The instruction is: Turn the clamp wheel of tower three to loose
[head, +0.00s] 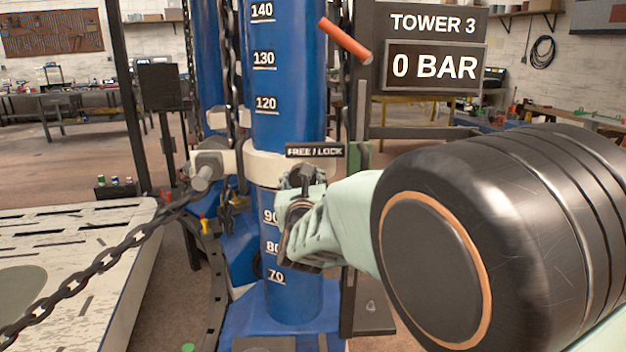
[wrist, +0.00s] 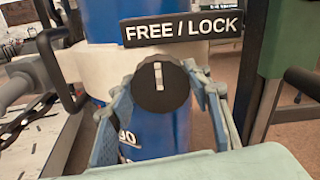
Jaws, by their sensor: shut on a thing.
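The clamp wheel (wrist: 150,92) is a dark round knob with a white pointer mark, on the cream collar (wrist: 87,62) around the blue column (head: 285,115). The mark stands nearly upright, under the FREE / LOCK plate (wrist: 182,27). The plate also shows in the head view (head: 315,150). My gripper (head: 303,186) is at the collar, with its blue-grey fingers on either side of the wheel in the wrist view. It is shut on the wheel. In the head view my gripper largely hides the wheel. The TOWER 3 sign (head: 432,23) stands behind the column, at right.
A display (head: 434,67) reads 0 BAR. A red lever (head: 345,41) sticks out beside the column top. A chain (head: 85,265) sags across the left, in front of a slotted pale bench (head: 75,225). A black handle (wrist: 62,75) is left of the wheel.

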